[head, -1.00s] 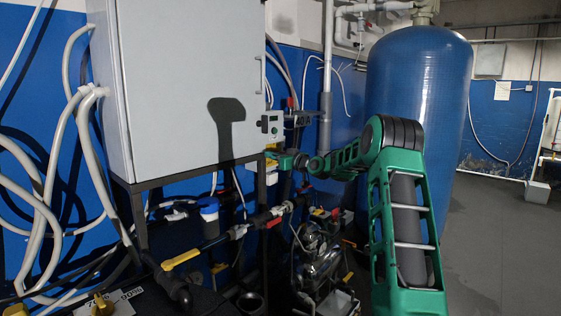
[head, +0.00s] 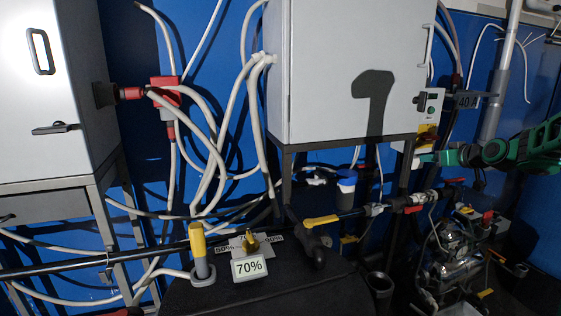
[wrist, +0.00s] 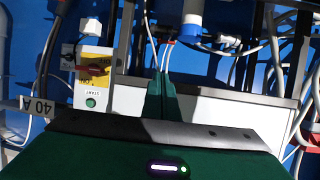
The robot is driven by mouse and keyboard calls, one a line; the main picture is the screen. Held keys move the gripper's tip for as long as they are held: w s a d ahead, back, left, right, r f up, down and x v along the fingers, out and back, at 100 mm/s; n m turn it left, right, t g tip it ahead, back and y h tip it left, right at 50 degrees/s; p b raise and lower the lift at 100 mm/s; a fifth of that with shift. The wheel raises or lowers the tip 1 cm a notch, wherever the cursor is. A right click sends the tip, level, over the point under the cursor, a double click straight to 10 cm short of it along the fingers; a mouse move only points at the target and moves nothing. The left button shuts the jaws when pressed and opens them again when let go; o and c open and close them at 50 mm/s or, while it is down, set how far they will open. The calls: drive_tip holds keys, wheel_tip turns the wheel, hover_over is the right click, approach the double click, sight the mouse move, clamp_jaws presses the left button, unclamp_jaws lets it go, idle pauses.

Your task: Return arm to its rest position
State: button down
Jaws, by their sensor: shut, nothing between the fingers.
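My arm is green and dark and comes in from the right edge of the head view. My gripper (head: 430,158) is at its left end, just below and right of the grey control box (head: 430,102). In the wrist view my gripper (wrist: 163,76) shows as green fingers close together, shut and empty. The control box (wrist: 93,90) is left of the fingers there, with a red-and-yellow rotary switch (wrist: 93,67) and a green START button (wrist: 90,102). I cannot tell the exact gap between gripper and box. Most of my arm is out of the head view.
A grey cabinet (head: 350,70) stands behind and left of my gripper. Pipes and a yellow-handled valve (head: 321,221) lie below it. A 70% display (head: 249,267) stands at the front on a dark tank top. A second cabinet (head: 40,90) is at the left.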

drive_tip(key=s+a+f+m+g, duration=0.3)
drive_tip(key=s+f+g, duration=0.1)
drive_tip(key=s, duration=1.4)
drive_tip(key=s+a+f+m+g+h, duration=0.1)
drive_tip(key=s+a+f+g, duration=0.3)
drive_tip(key=s, duration=1.5)
drive_tip(key=s+a+f+m+g+h, duration=0.1)
drive_tip(key=s+a+f+m+g, duration=0.2)
drive_tip(key=s, duration=1.5)
drive_tip(key=f+m+g, duration=0.1)
drive_tip(key=g, duration=0.1)
drive_tip(key=shift+s+a+f+m+g, duration=0.15)
drive_tip(key=shift+a+m+g, duration=0.15)
drive_tip(key=shift+w+f+h, duration=0.25)
drive_tip(key=shift+w+h, duration=0.05)
drive_tip(key=shift+w, duration=0.35)
